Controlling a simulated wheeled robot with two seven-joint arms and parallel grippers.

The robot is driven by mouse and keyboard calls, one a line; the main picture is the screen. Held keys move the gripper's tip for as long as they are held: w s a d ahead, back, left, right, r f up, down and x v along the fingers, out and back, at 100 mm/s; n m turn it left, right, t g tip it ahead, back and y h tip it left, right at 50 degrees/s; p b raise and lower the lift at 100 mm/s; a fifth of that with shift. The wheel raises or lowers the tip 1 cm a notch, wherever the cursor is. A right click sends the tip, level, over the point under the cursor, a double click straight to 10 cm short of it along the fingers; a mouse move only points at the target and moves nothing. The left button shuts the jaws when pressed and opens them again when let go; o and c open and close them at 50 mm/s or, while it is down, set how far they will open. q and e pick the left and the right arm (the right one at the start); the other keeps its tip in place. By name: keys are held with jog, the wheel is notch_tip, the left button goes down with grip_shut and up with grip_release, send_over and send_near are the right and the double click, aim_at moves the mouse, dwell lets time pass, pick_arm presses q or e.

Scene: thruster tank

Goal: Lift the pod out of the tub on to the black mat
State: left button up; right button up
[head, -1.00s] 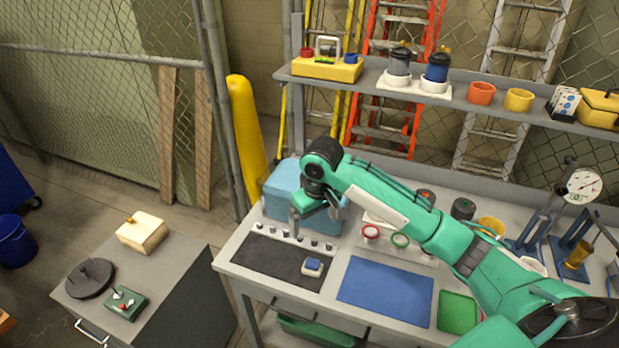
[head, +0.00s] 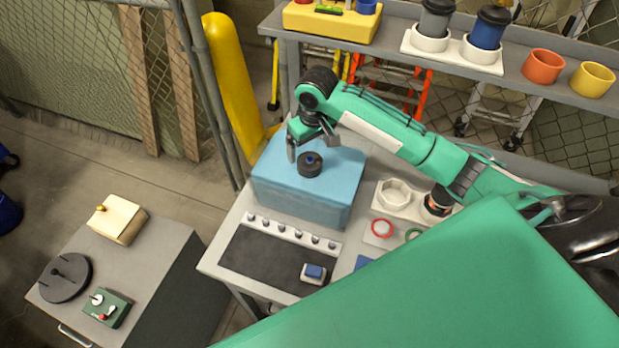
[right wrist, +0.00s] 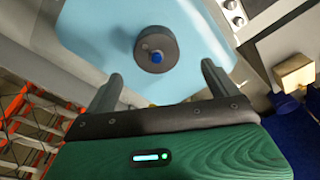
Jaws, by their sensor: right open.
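The pod (head: 310,164) is a dark round piece with a blue knob on top. It sits upright at the light blue top surface of the tub (head: 302,203), which stands at the back left of the bench. The right wrist view shows the pod (right wrist: 157,49) beyond the fingertips and between their lines. My right gripper (head: 313,148) is over the tub, open and empty, with its fingers (right wrist: 161,80) apart and clear of the pod. The black mat (head: 262,262) lies in front of the tub. My left gripper is not in view.
A blue-and-white block (head: 314,273) sits at the mat's right end. A row of small knobs (head: 282,229) lines the mat's back edge. A white fixture (head: 395,198) stands right of the tub. A shelf (head: 388,42) runs behind. My green arm hides the bench's right side.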

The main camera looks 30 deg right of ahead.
aim_at(310, 159)
jog(key=f, duration=0.4)
jog(key=shift+w+p, duration=0.35)
jog(key=shift+p, duration=0.05)
jog(key=shift+f, duration=0.4)
jog(key=f+p, duration=0.1)
jog(key=f, duration=0.1)
jog(key=f+p, duration=0.2)
jog(key=shift+w+d, duration=0.1)
jog(key=shift+d, duration=0.1)
jog(key=shift+f, duration=0.45)
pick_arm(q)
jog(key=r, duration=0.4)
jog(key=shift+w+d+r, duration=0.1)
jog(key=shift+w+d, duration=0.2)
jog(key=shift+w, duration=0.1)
